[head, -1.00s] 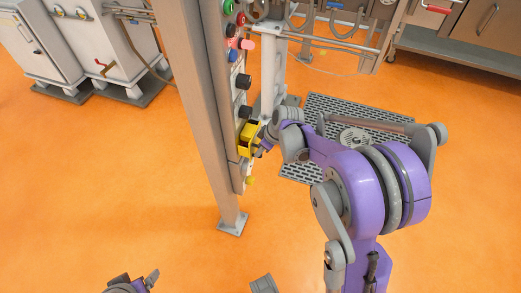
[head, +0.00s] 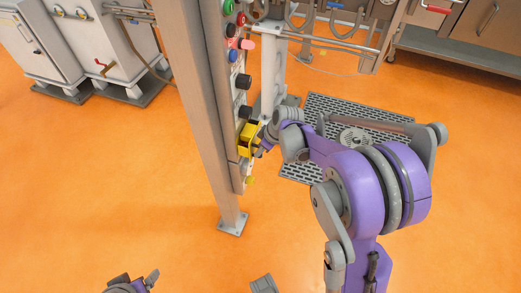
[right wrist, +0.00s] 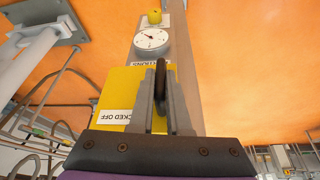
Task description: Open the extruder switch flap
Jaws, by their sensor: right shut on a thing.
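The yellow switch box (head: 246,150) is on the front of the upright control panel. It also shows in the right wrist view as a yellow plate (right wrist: 112,92) with a white label that reads in part "CKED OFF". My right gripper (head: 261,146) is at the box. I cannot tell whether this handle is part of the flap. My left gripper (head: 138,284) is cut by the bottom edge of the head view, away from the panel.
Buttons and dark knobs (head: 243,81) sit above the box on the panel. The grey post (head: 205,110) stands left of the panel. The orange floor in front is clear.

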